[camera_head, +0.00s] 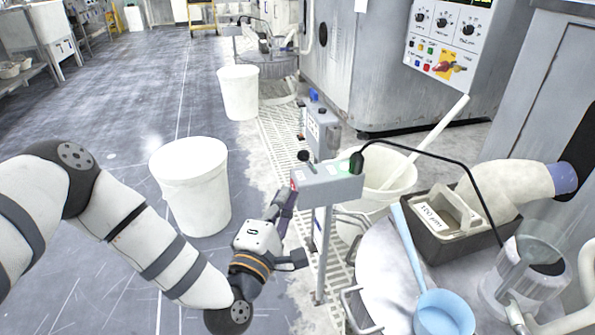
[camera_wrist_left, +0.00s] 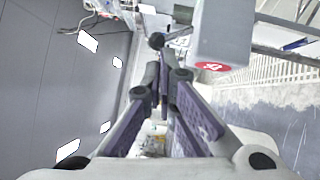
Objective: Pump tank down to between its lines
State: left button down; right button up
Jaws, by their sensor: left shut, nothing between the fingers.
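A grey control box (camera_head: 327,185) with a green button stands on a thin post in the middle of the head view. A black ball knob (camera_head: 303,155) sits at its left end; the knob also shows in the left wrist view (camera_wrist_left: 156,41), beside the box (camera_wrist_left: 225,35) with its red label (camera_wrist_left: 212,66). My left gripper (camera_head: 288,203) is shut and empty, just below and left of the box. I cannot tell whether it touches the knob. I cannot tell which vessel is the tank, and no level lines are readable.
A white bin (camera_head: 190,190) stands left of the post, another (camera_head: 239,92) farther back. At right are a white bucket (camera_head: 385,180), a dark tray (camera_head: 470,238), a blue ladle (camera_head: 443,315) and a clear cylinder (camera_head: 525,270). A dial panel (camera_head: 447,40) is behind. Floor at left is clear.

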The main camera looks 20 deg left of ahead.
aim_at(303, 159)
pick_arm(q)
jog(key=w, duration=0.2)
jog(key=w+b, duration=0.1)
jog(key=w, duration=0.5)
jog(key=shift+r+b, duration=0.3)
jog(key=shift+r, duration=0.05)
jog(key=shift+w+r, duration=0.15)
jog(key=shift+w, duration=0.25)
jog(key=shift+r, duration=0.1)
jog(key=shift+d+r+m+p, duration=0.15)
jog(key=shift+m+p, duration=0.15)
jog(key=shift+p, duration=0.2)
